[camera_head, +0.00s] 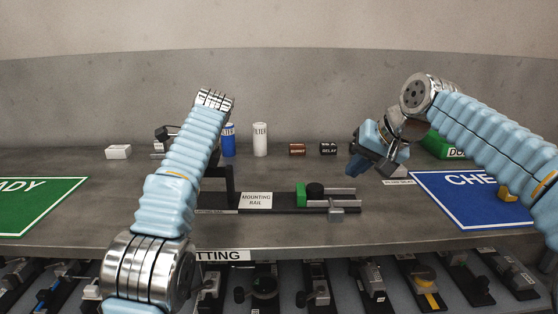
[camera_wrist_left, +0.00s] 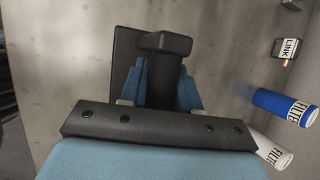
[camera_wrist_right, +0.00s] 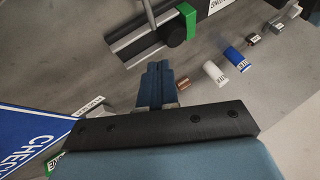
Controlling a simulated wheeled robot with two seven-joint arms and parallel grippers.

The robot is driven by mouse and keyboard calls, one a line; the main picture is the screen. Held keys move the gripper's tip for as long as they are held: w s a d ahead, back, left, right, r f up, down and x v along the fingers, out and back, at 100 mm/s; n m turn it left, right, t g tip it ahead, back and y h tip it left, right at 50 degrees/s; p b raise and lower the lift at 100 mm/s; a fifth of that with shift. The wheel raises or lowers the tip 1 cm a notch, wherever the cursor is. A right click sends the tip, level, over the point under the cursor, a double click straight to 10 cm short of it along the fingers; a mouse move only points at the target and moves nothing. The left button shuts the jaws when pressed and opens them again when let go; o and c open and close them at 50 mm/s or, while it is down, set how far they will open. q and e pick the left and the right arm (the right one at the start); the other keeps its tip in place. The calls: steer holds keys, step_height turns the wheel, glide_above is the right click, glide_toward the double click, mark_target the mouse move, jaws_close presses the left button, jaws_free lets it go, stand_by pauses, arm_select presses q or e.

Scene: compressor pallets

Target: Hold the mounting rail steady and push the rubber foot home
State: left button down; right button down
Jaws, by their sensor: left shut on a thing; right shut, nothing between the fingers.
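The dark mounting rail (camera_head: 285,209) lies on the bench with a white label. At its right end is a green block (camera_head: 301,195). The round black rubber foot (camera_head: 315,189) sits beside the block, by metal rods; it also shows in the right wrist view (camera_wrist_right: 175,36). Its seating depth cannot be told. My left gripper (camera_wrist_left: 160,88) is shut on the rail's black upright handle (camera_wrist_left: 163,43); in the head view my arm hides this gripper. My right gripper (camera_head: 356,172) is shut and empty, above and right of the foot; its closed fingers show in the right wrist view (camera_wrist_right: 155,82).
A green mat (camera_head: 40,205) lies left, a blue mat (camera_head: 470,207) right. Several assemblies sit on the shelf below.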

arm_select(q)
steer(key=shift+f, duration=0.2)
steer(key=c, duration=0.8)
jaws_free()
steer(key=shift+w, duration=0.15)
steer(key=shift+o, duration=0.3)
steer(key=shift+r, duration=0.1)
